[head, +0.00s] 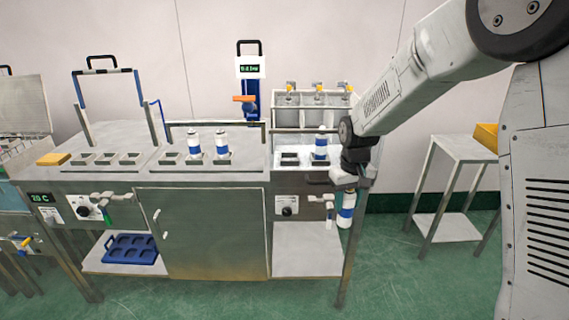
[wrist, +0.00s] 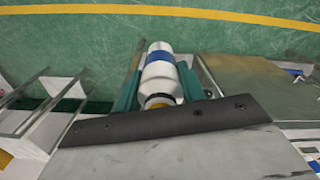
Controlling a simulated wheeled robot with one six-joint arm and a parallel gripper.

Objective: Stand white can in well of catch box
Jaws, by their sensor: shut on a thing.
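My gripper (head: 345,187) is shut on a white can (head: 346,211) with a blue band. The can hangs roughly upright in front of the bench's right end, below the level of its top. In the wrist view the can (wrist: 160,70) lies between the two teal fingers, with a yellowish end nearest the camera. What looks like the catch box (head: 300,118) is a grey open-fronted box at the right end of the bench, with pale wells (head: 290,158) at its foot. Another white and blue can (head: 321,146) stands there, close behind my wrist; its lower part is partly hidden.
Two similar cans (head: 194,145) (head: 222,147) stand on the middle bench section. A gauge stand (head: 248,90) rises behind, and valves (head: 318,89) sit above the grey box. A blue tray (head: 131,248) lies on the lower shelf. A side table (head: 464,148) stands at right; open floor lies in front.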

